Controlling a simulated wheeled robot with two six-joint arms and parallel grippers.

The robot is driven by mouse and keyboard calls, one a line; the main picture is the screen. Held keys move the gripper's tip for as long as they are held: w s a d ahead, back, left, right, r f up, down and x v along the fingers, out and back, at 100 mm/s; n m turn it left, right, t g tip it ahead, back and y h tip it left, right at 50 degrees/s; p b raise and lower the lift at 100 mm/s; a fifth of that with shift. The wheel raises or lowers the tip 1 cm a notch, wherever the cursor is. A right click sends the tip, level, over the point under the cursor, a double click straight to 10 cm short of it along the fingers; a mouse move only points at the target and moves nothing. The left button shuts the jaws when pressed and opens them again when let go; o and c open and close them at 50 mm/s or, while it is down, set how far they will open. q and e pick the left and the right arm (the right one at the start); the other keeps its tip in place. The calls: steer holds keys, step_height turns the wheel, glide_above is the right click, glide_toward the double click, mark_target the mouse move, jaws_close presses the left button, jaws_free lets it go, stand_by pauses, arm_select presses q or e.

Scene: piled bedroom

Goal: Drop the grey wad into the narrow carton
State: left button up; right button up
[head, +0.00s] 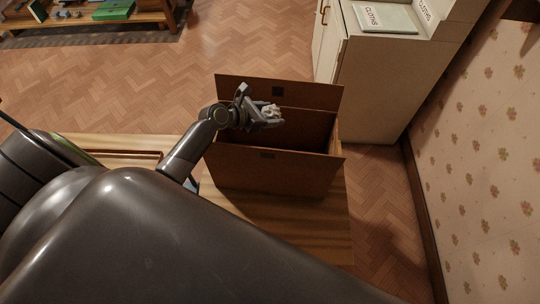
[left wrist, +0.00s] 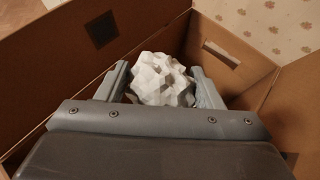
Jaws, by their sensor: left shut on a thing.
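The grey wad (left wrist: 160,80) is a pale, crumpled lump held between the two fingers of my left gripper (head: 262,113). In the head view the wad (head: 271,109) shows small at the fingertips. The narrow carton (head: 262,176) is a brown open-topped box with raised flaps, standing on a wooden table. My left gripper is over the carton's opening, and the left wrist view shows the carton's walls (left wrist: 57,80) around the wad. How far the wad is above the carton's floor I cannot tell. My right gripper is not in view.
The wooden tabletop (head: 310,225) is bare in front of the carton. A pale cabinet (head: 375,85) with a cloths box (head: 385,18) on top stands behind to the right. A flowered wall (head: 480,170) is at the right. A low shelf with a green box (head: 114,10) is far left.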

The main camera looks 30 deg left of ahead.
arm_select(q)
steer(key=shift+f, duration=0.15)
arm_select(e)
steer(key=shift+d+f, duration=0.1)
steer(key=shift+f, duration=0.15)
arm_select(q)
steer(key=o, duration=1)
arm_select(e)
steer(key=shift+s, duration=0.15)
arm_select(q)
steer(key=v, duration=1.7)
steer(key=shift+s+a, duration=0.15)
steer(key=shift+a, duration=0.1)
